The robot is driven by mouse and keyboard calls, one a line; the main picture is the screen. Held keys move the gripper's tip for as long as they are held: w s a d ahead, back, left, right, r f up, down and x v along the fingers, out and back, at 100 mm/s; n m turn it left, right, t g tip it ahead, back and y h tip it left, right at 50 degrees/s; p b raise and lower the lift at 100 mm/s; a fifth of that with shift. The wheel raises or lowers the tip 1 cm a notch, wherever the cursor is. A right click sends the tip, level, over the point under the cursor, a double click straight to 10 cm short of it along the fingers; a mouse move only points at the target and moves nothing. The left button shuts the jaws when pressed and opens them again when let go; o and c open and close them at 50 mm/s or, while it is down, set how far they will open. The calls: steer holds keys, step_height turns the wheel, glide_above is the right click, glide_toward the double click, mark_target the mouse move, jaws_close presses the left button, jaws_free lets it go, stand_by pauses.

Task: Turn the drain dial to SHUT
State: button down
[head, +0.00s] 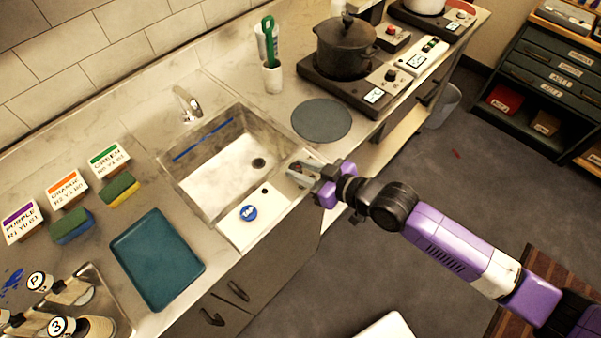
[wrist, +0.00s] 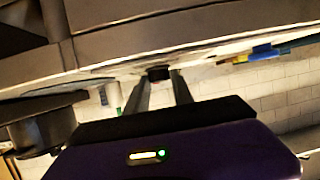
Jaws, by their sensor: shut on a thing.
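My gripper (head: 299,170) is over the right end of the white panel (head: 233,231) along the sink's front edge. In the wrist view my gripper (wrist: 159,82) has its two grey fingers on either side of a small dark block, which looks like the knob of the drain dial (wrist: 158,72). The fingers are shut on it. In the head view the dial is mostly hidden by my gripper, and I cannot read its marks or setting. The sink (head: 215,178) has a dark drain hole (head: 259,163) in its floor.
A round blue button (head: 249,212) sits on the panel, left of my gripper. A faucet (head: 187,102) stands behind the sink. A grey round mat (head: 321,120) and a dark pot (head: 346,46) are to the right. A teal tray (head: 157,258) lies to the left.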

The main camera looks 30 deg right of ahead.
steer(key=shift+w+d+f+n+g+y+b, duration=0.1)
steer(key=shift+f+n+g+y+b, duration=0.25)
steer(key=shift+b, duration=0.8)
steer(key=shift+s+d+n+g+y+b, duration=0.15)
steer(key=shift+n+y+b, duration=0.35)
steer(key=shift+b, duration=0.7)
steer(key=shift+w+f+n+g+y+b, duration=0.25)
steer(key=shift+n+y+b, duration=0.2)
steer(key=shift+b, duration=0.7)
steer(key=n+g+y+b, duration=0.1)
steer(key=n+y+b, duration=0.1)
steer(key=b, duration=0.5)
steer(key=shift+d+r+g+b, duration=0.1)
steer(key=shift+d+g+b, duration=0.05)
steer(key=shift+g+b, duration=0.2)
steer(key=n+b, duration=0.1)
steer(key=g+y+b, duration=0.1)
steer(key=b, duration=0.1)
steer(key=shift+w+r+n, duration=0.15)
steer(key=shift+r+n, duration=0.05)
steer(key=shift+n, duration=0.2)
steer(key=shift+d+r+n+g+y, duration=0.1)
steer(key=shift+n+g+y, duration=0.35)
steer(key=shift+g, duration=0.25)
steer(key=shift+n+g+y+b, duration=0.25)
steer(key=shift+n+g+b, duration=0.05)
steer(key=shift+n+g, duration=0.2)
steer(key=c, duration=1.1)
jaws_free()
steer(key=shift+w, duration=0.1)
